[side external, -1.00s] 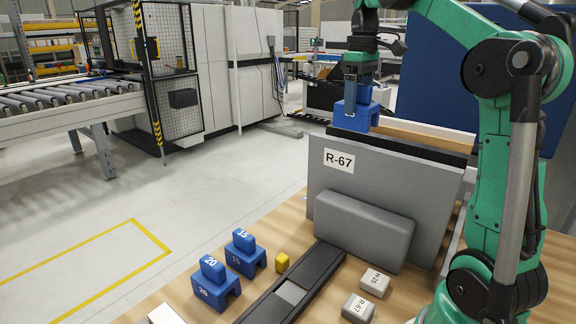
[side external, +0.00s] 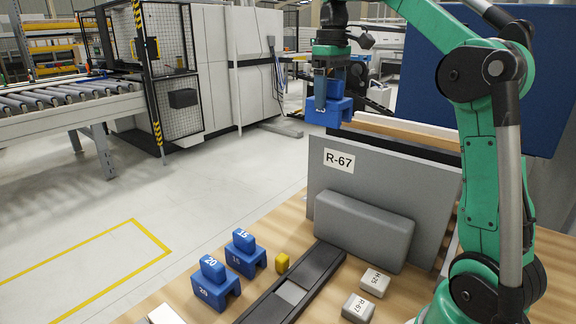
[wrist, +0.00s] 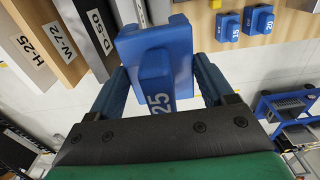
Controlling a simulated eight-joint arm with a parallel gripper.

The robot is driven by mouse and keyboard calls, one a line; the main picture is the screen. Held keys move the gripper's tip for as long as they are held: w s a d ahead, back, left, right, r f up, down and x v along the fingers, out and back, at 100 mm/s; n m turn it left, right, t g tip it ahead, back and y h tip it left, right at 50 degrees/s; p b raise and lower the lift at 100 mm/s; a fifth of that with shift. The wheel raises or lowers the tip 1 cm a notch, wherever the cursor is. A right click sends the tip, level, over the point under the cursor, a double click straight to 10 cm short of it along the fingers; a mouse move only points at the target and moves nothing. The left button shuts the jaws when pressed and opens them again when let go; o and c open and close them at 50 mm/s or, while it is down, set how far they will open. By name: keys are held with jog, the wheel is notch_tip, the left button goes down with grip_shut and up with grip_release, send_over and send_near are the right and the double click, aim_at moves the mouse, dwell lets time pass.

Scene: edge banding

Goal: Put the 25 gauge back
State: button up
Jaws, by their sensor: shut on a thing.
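The blue 25 gauge (wrist: 158,50) is held between the two fingers of my gripper (wrist: 160,88), with its 25 mark facing the wrist camera. In the side view the gauge (side external: 330,112) hangs in the air beside the top left corner of the grey R-67 panel, and my gripper (side external: 331,85) is shut on its upper block. The 15 gauge (side external: 245,254) and the 20 gauge (side external: 215,284) stand side by side on the wooden table; in the wrist view the 15 gauge (wrist: 228,27) and 20 gauge (wrist: 259,19) are at the upper right.
The grey R-67 panel (side external: 425,178) stands upright with a grey block (side external: 365,230) before it. Boards W-72 and D-50 show in the wrist view.

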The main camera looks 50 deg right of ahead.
jog(key=w+a+f, duration=0.5)
jog(key=a+f, duration=0.2)
jog(key=a, duration=0.3)
jog(key=shift+w+d+f, duration=0.1)
jog(key=shift+w+f, duration=0.05)
jog(key=shift+f, duration=9.4)
jog(key=o, duration=1.4)
jog(key=shift+f, duration=0.15)
